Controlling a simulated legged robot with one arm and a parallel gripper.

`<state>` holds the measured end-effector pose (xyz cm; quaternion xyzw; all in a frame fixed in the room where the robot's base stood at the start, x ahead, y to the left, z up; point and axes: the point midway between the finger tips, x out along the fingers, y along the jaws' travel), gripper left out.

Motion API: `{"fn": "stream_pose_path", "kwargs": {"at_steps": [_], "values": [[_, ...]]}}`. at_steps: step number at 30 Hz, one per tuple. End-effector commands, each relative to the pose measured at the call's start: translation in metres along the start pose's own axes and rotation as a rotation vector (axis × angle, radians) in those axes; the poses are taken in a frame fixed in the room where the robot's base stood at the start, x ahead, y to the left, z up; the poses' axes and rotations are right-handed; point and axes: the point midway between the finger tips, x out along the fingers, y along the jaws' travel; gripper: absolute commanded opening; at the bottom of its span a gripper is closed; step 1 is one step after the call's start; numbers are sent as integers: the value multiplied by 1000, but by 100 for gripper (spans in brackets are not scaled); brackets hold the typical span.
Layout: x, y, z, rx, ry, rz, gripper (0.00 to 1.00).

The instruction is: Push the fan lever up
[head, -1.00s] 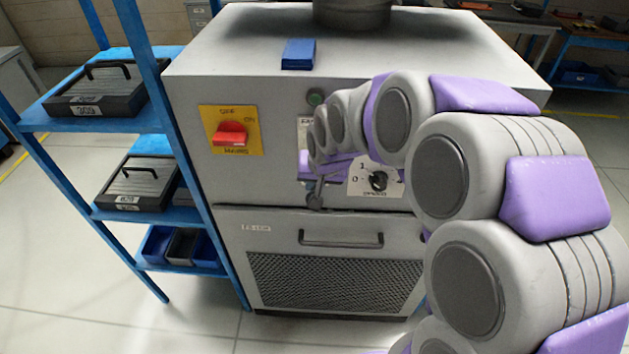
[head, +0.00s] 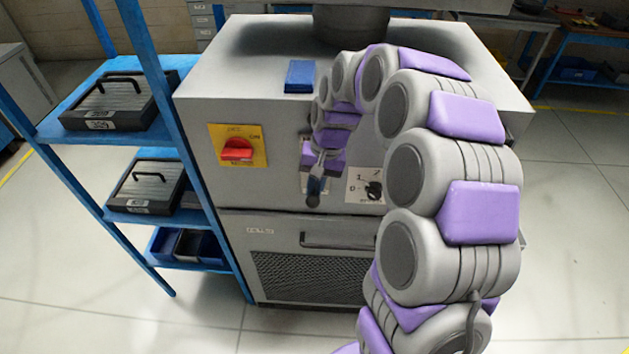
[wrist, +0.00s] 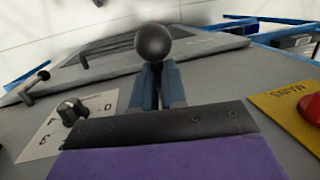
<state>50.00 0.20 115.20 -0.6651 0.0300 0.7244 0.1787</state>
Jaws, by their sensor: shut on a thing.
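The fan lever ends in a dark ball knob (wrist: 153,43), which shows in the wrist view just beyond my fingertips. In the head view the knob (head: 313,200) hangs low on the cabinet front, just below my gripper (head: 317,178). In the wrist view my gripper (wrist: 158,75) is shut on the lever, with one finger on each side of it behind the knob. The lever's shaft and pivot are mostly hidden by my fingers and wrist. In the head view the lever points downward.
A red mains switch (head: 237,150) on a yellow plate is left of the lever. A black dial (head: 374,191) on a white plate is to the right. A drawer handle (head: 338,241) is below. A blue shelf rack (head: 118,140) stands left of the cabinet (head: 265,185).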

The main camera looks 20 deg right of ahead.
Motion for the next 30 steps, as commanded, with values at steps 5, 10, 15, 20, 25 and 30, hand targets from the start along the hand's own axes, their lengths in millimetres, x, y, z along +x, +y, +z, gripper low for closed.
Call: {"fn": "stream_pose_path", "kwargs": {"at_steps": [5, 10, 15, 20, 25, 30], "values": [[-2, -1, -1, 6, -28, -2, 0], [-2, -1, -1, 7, -33, -2, 0], [-2, -1, -1, 6, -32, -2, 0], [-2, -1, -1, 6, -31, -1, 22], [-2, -1, -1, 6, -32, -1, 38], [-2, -1, -1, 6, -31, -1, 38]]}}
